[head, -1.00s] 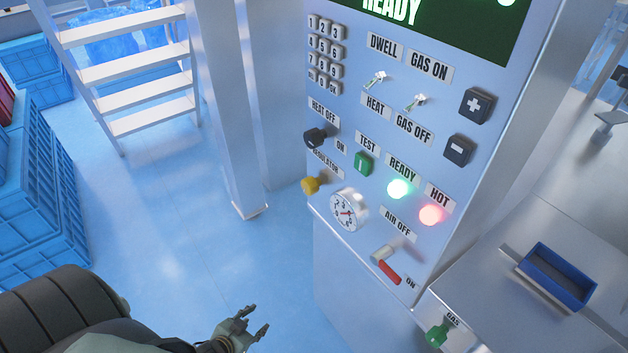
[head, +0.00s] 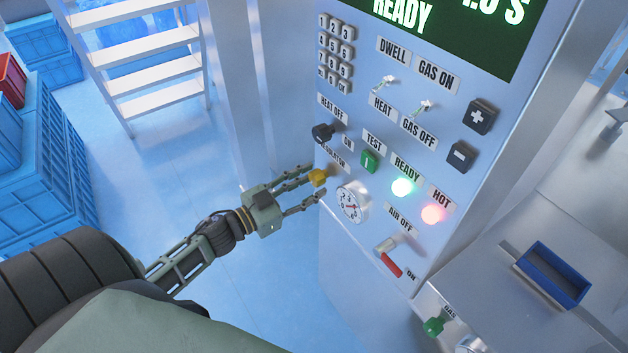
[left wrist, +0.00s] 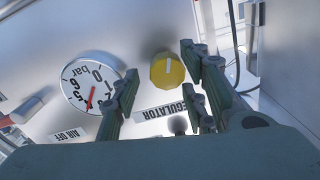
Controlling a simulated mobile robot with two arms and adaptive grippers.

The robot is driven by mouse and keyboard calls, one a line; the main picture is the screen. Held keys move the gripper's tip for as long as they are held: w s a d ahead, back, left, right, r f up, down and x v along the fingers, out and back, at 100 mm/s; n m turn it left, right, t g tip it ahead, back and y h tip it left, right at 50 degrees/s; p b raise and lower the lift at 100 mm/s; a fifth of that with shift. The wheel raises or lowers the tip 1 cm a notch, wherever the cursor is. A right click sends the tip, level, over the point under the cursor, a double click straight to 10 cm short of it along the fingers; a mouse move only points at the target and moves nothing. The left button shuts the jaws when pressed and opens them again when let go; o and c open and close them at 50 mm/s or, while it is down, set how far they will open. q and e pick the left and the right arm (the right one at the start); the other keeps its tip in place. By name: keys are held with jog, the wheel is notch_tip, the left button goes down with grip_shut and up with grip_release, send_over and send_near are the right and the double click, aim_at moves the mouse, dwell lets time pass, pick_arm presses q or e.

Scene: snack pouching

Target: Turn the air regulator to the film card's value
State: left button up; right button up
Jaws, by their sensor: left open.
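The yellow regulator knob (head: 318,178) sticks out of the panel's left edge, below the partly hidden regulator label. In the left wrist view the knob (left wrist: 167,70) shows a pale pointer line. My left gripper (head: 308,182) is open, its fingers reaching to either side of the knob; I cannot tell if they touch it. In the left wrist view the fingers (left wrist: 165,85) frame the knob. The round bar gauge (head: 352,203) is just right of the knob. Its red needle also shows in the left wrist view (left wrist: 88,84), near the 5 or 4. The film card is not in view.
The panel carries a black heat switch (head: 322,132), a green test button (head: 369,161), lit ready and hot lamps, and a red-handled air valve (head: 390,262). A blue tray (head: 552,272) sits on the metal bench. Blue crates (head: 45,190) stand at left.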

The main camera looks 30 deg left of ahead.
pick_arm(q)
jog(key=shift+x, duration=0.9)
jog(key=shift+c, duration=0.2)
jog(key=shift+s+f, duration=0.1)
jog(key=shift+f, duration=0.1)
jog(key=c, duration=1)
